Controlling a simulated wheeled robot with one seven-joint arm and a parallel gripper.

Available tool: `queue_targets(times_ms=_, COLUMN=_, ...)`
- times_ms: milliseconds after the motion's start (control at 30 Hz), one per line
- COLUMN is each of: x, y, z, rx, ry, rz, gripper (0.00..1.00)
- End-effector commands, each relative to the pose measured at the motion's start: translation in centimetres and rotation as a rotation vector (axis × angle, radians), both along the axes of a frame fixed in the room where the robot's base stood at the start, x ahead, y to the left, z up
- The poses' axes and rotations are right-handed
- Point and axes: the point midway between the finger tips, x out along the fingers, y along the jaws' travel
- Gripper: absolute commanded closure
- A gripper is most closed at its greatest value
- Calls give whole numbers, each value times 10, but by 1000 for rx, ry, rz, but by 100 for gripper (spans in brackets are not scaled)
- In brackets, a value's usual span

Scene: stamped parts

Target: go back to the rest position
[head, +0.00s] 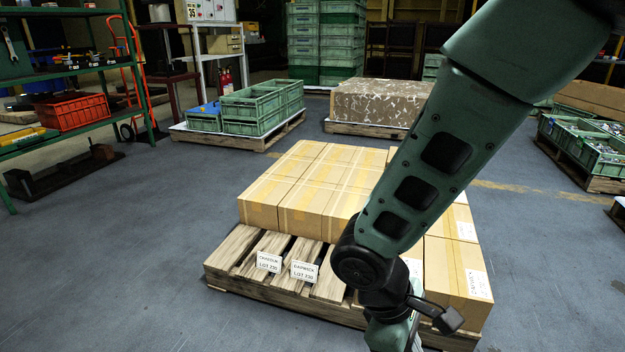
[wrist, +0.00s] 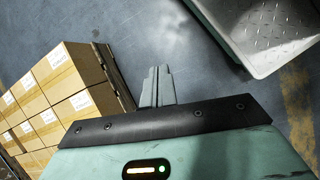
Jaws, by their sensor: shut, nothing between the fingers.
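My gripper (wrist: 158,87) shows in the wrist view with its fingers together and nothing between them. It hangs over bare floor, between the stacked cartons at left and a grey metal plate at upper right. In the head view my green arm comes down from the upper right in front of the pallet, and the fingertips are out of sight below the frame. Cardboard cartons (head: 318,185) stand on a wooden pallet (head: 235,250); they also show in the wrist view (wrist: 75,107).
Two white lot cards (head: 304,271) sit at the pallet's bare front. A grey treaded plate (wrist: 265,30) lies near the gripper. Green crates (head: 255,108) stand on a pallet behind. A green shelf with a red crate (head: 75,111) is at left. The floor at left front is clear.

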Motion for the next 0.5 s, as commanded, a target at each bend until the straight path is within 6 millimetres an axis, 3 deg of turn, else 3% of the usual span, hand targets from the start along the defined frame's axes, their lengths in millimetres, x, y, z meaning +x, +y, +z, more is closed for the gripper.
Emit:
queue_targets(times_ms=33, x=-9, y=2, z=23, rx=59, ry=-14, rz=-44, gripper=100)
queue_targets(times_ms=200, x=-42, y=9, z=73, rx=228, ry=-53, rz=-166, gripper=100)
queue_targets(times_ms=500, x=-81, y=10, z=121, rx=408, ry=-132, rz=-299, gripper=100)
